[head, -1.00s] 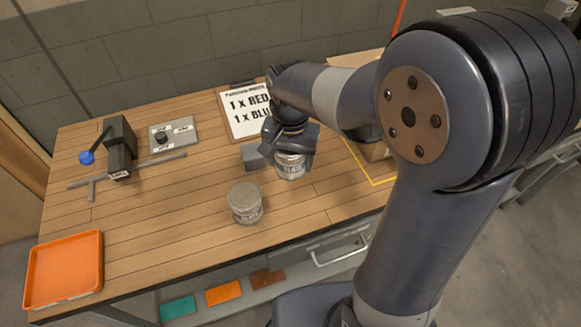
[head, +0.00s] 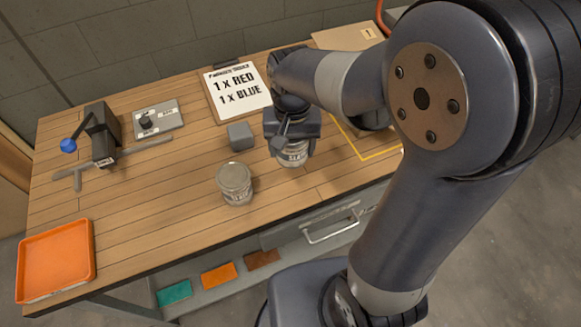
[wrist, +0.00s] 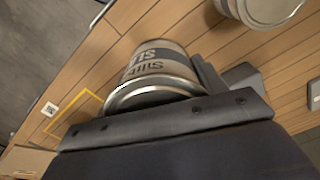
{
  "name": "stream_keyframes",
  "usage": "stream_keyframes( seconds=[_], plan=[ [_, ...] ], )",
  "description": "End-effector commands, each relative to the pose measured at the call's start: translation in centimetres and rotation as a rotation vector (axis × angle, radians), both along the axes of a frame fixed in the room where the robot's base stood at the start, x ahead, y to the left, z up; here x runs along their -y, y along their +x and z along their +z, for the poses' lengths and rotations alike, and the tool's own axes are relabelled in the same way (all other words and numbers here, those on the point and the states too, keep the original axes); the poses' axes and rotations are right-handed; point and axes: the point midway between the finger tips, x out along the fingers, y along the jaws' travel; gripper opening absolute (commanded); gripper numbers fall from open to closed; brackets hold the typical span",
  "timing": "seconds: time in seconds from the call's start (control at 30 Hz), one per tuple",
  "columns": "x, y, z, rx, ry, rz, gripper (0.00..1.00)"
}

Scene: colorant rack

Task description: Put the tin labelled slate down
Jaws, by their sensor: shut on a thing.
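My gripper (head: 292,135) is shut on a grey metal tin, the slate tin (head: 295,155), over the right part of the wooden bench. In the wrist view the tin (wrist: 152,66) sits between the jaws, its dark label partly readable as "SLA". I cannot tell whether its base touches the bench. A second grey tin (head: 235,185) stands upright on the bench to the left, apart from the held one; its label is too small to read. It shows in part at the top of the wrist view (wrist: 262,8).
A grey block (head: 240,136) lies just left of my gripper. A yellow outline (head: 372,154) marks the bench to the right, partly behind my arm. A clipboard (head: 238,88) reads "1 x RED, 1 x BLUE". An orange tray (head: 55,260) sits front left.

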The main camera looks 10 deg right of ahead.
Motion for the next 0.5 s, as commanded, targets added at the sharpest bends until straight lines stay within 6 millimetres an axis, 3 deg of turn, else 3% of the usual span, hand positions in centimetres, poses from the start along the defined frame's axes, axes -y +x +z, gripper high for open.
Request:
stream_keyframes(
  seconds=[0.1,0.5],
  plan=[
    [0.0,-0.1,-2.5,-0.007,-0.002,0.001,0.4],
    [0.0,-0.1,-7.4,-0.004,-0.002,0.0,0.4]
  ],
)
